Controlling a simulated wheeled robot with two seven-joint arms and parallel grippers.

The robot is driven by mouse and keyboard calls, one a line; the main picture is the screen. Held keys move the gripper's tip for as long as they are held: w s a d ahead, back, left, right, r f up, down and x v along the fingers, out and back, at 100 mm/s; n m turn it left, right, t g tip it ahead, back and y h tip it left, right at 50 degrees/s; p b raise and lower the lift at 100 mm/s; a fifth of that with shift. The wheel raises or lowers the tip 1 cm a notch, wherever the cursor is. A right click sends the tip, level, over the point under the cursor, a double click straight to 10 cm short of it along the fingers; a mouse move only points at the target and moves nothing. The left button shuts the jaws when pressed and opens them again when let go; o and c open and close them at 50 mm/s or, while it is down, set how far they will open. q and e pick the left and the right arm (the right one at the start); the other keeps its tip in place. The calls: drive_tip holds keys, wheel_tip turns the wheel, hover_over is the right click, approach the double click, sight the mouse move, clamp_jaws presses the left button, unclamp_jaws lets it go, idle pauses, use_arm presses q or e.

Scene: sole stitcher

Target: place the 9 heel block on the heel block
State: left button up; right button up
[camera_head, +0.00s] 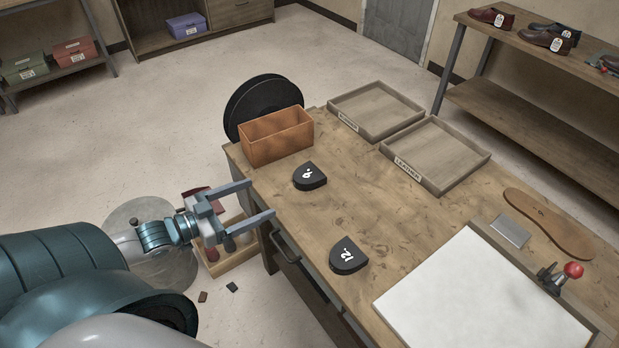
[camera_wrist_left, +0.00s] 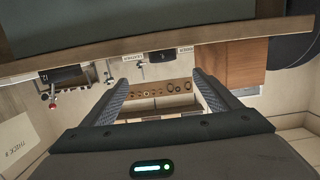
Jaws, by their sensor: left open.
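A black rounded heel block marked "9." (camera_head: 310,177) lies on the wooden workbench, in front of an orange-brown box. A similar black heel block marked "12." (camera_head: 348,256) lies nearer the bench's front edge; a dark block that seems to be the same one shows in the left wrist view (camera_wrist_left: 62,75). My left gripper (camera_head: 262,198) is open and empty, off the bench's left front edge, with its fingers pointing toward the bench, left of both blocks. Its two fingers show in the left wrist view (camera_wrist_left: 160,80) with nothing between them. My right gripper is out of view.
The box (camera_head: 275,138) stands at the bench's far left corner, by a black wheel (camera_head: 262,98). Two labelled wooden trays (camera_head: 375,111) (camera_head: 437,155) lie at the back. A white board (camera_head: 475,305) and a red-knobbed tool (camera_head: 572,271) are at right. The bench between the blocks is clear.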

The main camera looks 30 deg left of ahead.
sight(297, 183)
use_arm(q)
drive_tip(key=p+x, duration=0.1)
drive_tip(key=x, duration=1)
drive_tip(key=shift+a+p, duration=0.1)
drive_tip(key=shift+p, duration=0.2)
drive_tip(key=shift+w+d, duration=0.2)
drive_tip(key=shift+w, duration=0.3)
drive_tip(key=shift+w+d+f, duration=0.1)
drive_tip(key=shift+f, duration=0.05)
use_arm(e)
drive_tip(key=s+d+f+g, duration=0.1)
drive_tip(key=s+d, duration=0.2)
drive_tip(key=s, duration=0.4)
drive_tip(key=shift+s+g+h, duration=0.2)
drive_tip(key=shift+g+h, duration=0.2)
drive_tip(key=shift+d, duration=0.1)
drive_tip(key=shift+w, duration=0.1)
